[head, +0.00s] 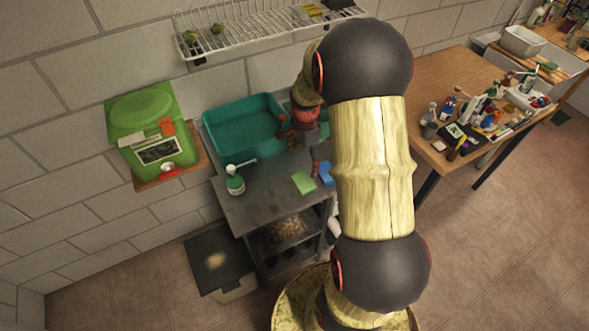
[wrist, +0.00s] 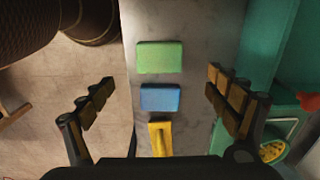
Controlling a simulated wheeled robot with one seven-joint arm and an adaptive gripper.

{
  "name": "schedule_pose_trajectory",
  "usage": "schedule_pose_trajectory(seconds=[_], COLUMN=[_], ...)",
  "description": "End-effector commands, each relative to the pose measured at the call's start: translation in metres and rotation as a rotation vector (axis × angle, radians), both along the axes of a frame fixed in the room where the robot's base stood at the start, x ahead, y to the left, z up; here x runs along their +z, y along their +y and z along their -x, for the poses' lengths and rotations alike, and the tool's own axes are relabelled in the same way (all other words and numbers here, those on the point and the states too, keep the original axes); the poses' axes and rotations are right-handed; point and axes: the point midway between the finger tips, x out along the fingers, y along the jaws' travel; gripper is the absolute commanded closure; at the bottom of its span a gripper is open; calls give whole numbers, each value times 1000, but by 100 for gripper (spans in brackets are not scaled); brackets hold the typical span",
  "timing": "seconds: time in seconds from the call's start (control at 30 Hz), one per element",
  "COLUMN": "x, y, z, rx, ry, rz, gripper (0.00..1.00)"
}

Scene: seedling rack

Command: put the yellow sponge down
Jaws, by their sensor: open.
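My gripper (wrist: 159,78) is open in the wrist view, its fingers wide apart, with no finger touching a sponge. The yellow sponge (wrist: 160,140) appears as a narrow yellow piece over the grey bench, low between the fingers. My gripper's dark body lies just below it and may hide part of it. A blue sponge (wrist: 161,98) and a green sponge (wrist: 160,57) lie beyond it in a row. In the head view the green sponge (head: 304,183) and blue sponge (head: 326,173) lie on the grey bench (head: 265,212); I cannot make out the yellow one there.
A teal tray (head: 207,134) stands at the back of the bench. A wire rack (head: 240,32) hangs on the wall above. A cluttered wooden table (head: 437,75) is to the right. The bench's front left is clear.

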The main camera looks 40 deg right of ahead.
Motion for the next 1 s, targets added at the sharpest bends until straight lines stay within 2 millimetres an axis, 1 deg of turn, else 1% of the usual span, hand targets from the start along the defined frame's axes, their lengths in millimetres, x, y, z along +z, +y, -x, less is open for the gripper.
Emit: schedule_pose_trajectory(seconds=[0.07,0.17,0.2,0.27,0.3,0.37,0.4,0.47,0.5,0.57,0.6,0.7,0.83,0.9,1.0], x=[23,67,88,120,139,166,182,203,216,231,239,253,261,262,262], y=[13,43,59,85,103,129,145,170,185,205,217,241,258,263,266], z=[-5,-9,-9,-4,1,12,20,35,47,66,78,107,133,140,145], rx=[72,246,336,483,582,729,826,971,1067,1207,1295,1487,1655,1705,1739], ry=[-22,-65,-85,-116,-136,-166,-186,-214,-233,-260,-276,-311,-338,-346,-350], rz=[14,47,62,90,109,140,162,198,222,261,287,348,406,425,436], gripper=[11,11,11,11,11,11,11,11,11,11,11,11,11,11,11])
